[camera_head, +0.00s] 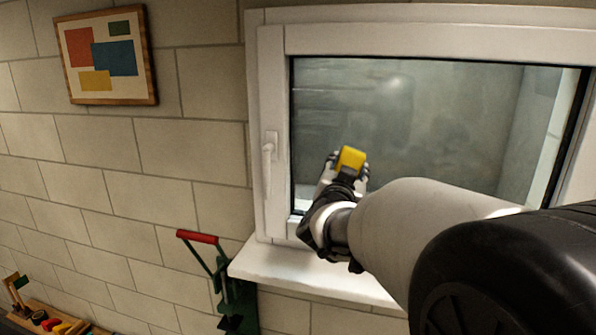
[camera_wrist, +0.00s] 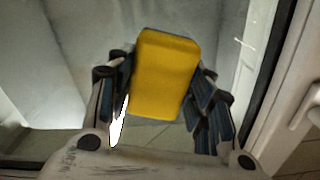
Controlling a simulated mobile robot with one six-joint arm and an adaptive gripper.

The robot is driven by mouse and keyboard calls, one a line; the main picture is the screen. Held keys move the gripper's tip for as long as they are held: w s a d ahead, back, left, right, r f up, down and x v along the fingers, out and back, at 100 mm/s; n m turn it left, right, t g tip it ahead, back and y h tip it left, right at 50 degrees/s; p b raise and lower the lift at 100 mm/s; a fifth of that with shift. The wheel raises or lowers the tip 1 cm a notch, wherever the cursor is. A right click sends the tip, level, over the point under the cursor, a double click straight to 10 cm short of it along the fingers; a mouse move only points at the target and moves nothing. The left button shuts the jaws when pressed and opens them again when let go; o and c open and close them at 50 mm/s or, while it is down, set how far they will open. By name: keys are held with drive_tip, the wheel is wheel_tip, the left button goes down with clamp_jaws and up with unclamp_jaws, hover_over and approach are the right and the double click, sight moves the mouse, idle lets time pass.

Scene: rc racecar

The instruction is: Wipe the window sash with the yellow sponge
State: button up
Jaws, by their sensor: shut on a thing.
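The yellow sponge (camera_head: 351,158) is held up in front of the lower left part of the window glass. My gripper (camera_head: 347,170) is shut on it. In the wrist view the sponge (camera_wrist: 166,72) sits between the two fingers of my gripper (camera_wrist: 162,100), its broad yellow face showing. The white window sash (camera_head: 273,110) frames the glass, with its handle (camera_head: 268,155) on the left side. The glass (camera_head: 420,120) looks smeared and cloudy. I cannot tell whether the sponge touches the glass. My arm hides part of the sash's lower right.
A white sill (camera_head: 290,268) juts out below the window. A green tool with a red handle (camera_head: 197,237) stands left of the sill. A framed picture (camera_head: 107,55) hangs on the block wall. Small toys (camera_head: 50,322) lie at the lower left.

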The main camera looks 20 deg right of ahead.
sight(417, 171)
drive_tip(key=shift+s+d+f+b, duration=0.1)
drive_tip(key=shift+s+d+b, duration=0.85)
drive_tip(key=shift+d, duration=0.35)
drive_tip(key=shift+s+d+r+b, duration=0.1)
drive_tip(key=shift+s+d+b, duration=0.8)
drive_tip(key=shift+d, duration=0.35)
drive_tip(key=shift+s+d+f+b, duration=0.1)
drive_tip(key=shift+s+d+b, duration=0.65)
drive_tip(key=shift+d+b, duration=0.45)
drive_tip(key=s+d+b, duration=0.1)
drive_tip(key=d+b, duration=0.1)
drive_tip(key=b, duration=0.1)
drive_tip(key=shift+s+d+f, duration=0.1)
drive_tip(key=shift+s+d, duration=0.15)
drive_tip(key=shift+s, duration=0.1)
drive_tip(key=shift+s+d, duration=0.1)
drive_tip(key=shift+d+b, duration=0.1)
drive_tip(key=shift+b, duration=0.25)
drive_tip(key=shift+s+d+b, duration=0.4)
drive_tip(key=shift+d+b, duration=0.25)
drive_tip(key=shift+b, duration=0.55)
drive_tip(key=d+b, duration=0.1)
drive_tip(key=b, duration=0.2)
drive_tip(key=shift+s+d, duration=0.1)
drive_tip(key=shift+s, duration=0.3)
drive_tip(key=shift+s, duration=0.1)
